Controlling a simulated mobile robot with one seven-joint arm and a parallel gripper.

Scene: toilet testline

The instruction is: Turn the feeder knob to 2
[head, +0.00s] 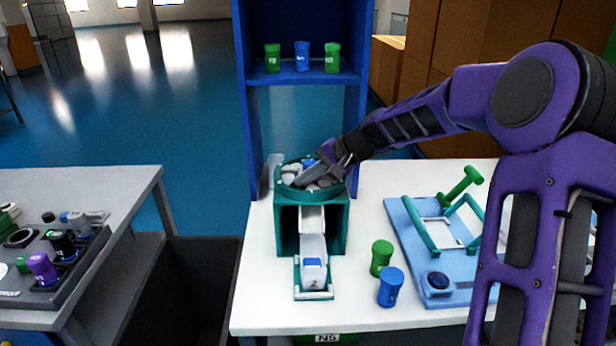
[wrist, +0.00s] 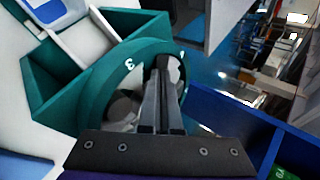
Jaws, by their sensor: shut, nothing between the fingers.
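The teal feeder (head: 284,232) stands on the white table, with a round dial-like top (head: 281,190) holding white and grey shapes. In the wrist view the teal ring (wrist: 98,85) carries a white 3 on its left part and another mark at its upper right, too small to read. My gripper (head: 303,180) is shut and empty, its fingers reaching down over the round top. In the wrist view the shut fingers (wrist: 162,66) cover the ring's middle. I cannot tell whether they touch the knob, and its pointer is not clear.
Green (head: 381,257) and blue (head: 391,287) pieces stand to the right, by a light-blue board (head: 408,222) with green handles. A blue shelf (head: 242,120) rises behind. A dark bin (head: 190,290) stands left.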

